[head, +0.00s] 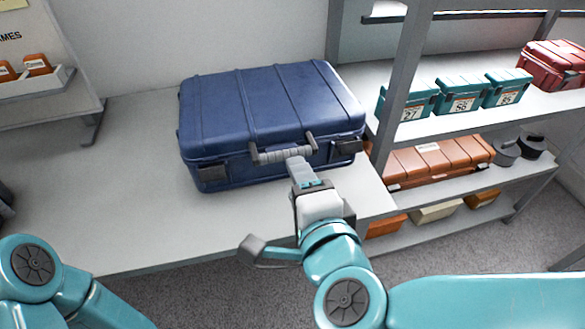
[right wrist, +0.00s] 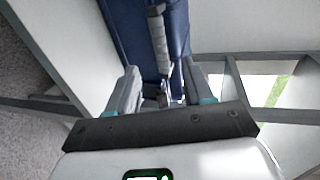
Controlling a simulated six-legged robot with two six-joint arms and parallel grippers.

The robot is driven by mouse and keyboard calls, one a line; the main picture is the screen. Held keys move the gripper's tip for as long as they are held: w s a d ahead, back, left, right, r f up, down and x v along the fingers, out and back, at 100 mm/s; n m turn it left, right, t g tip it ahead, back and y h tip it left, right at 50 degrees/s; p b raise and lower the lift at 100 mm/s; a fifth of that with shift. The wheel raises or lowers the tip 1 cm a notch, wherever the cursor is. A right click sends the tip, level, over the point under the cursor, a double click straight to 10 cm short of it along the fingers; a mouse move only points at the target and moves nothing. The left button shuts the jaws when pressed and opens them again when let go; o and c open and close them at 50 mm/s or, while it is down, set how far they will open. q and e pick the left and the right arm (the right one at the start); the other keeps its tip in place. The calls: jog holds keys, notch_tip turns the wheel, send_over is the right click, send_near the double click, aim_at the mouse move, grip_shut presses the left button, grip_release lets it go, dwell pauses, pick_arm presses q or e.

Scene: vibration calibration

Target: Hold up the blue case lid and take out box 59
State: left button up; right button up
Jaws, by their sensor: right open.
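The blue case (head: 265,115) lies shut on the grey table, its lid down and its grey handle (head: 283,154) on the front side. My right gripper (head: 297,165) is at the front of the case, close to the handle. In the right wrist view its fingers (right wrist: 160,82) are apart, with the handle (right wrist: 158,38) ahead between them. I cannot tell whether they touch it. My left arm shows at the lower left of the head view, but its gripper is outside the picture. No box numbered 59 can be seen; the inside of the case is hidden.
A shelf at the right holds several teal numbered boxes (head: 461,95), a red case (head: 552,62) and, lower, an orange case (head: 438,160). A grey post (head: 398,85) stands close to the blue case's right side.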

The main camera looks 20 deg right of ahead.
jog(key=b+x, duration=0.2)
jog(key=x, duration=0.6)
dwell(0.8)
jog(key=shift+w, duration=0.25)
jog(key=shift+s, duration=0.1)
grip_shut()
